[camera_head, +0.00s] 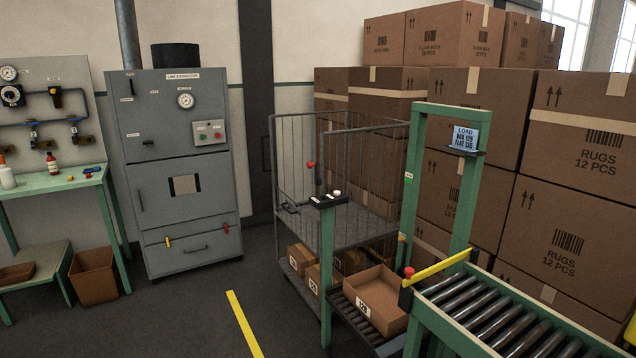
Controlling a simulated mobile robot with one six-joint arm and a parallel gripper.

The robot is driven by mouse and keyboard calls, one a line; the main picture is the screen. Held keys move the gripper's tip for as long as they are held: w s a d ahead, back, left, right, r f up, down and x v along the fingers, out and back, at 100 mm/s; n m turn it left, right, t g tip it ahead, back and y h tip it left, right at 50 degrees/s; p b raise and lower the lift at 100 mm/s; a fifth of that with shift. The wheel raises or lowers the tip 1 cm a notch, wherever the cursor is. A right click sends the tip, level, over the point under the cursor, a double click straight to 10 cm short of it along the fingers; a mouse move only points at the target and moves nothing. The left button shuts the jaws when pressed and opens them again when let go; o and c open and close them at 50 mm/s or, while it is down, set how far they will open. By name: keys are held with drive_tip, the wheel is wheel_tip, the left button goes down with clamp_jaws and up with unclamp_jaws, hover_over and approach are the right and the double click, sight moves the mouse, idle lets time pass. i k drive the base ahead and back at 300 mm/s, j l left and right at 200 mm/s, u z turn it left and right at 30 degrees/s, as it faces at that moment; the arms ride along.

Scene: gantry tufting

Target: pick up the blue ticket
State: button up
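A blue ticket (465,138) with dark printing, "LOAD BOX 129" and a further line, stands nearly upright on a small dark ledge. The ledge is fixed to the right post of a green frame (420,185) beside the roller conveyor. My gripper does not show in this view.
A roller conveyor (500,318) with a yellow bar (440,266) runs at front right. An open cardboard box (375,298) sits below the frame. A wire cage cart (300,165) stands behind. Stacked cartons (565,235) fill the right. Floor is clear at front left.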

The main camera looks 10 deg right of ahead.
sight(464, 138)
drive_tip(key=i+j, duration=0.1)
drive_tip(key=i, duration=0.4)
drive_tip(key=i+z, duration=0.1)
drive_tip(key=i, duration=0.45)
drive_tip(key=i+j, duration=0.2)
drive_tip(key=i, duration=0.3)
drive_tip(key=i+j+z, duration=0.1)
drive_tip(key=i, duration=0.4)
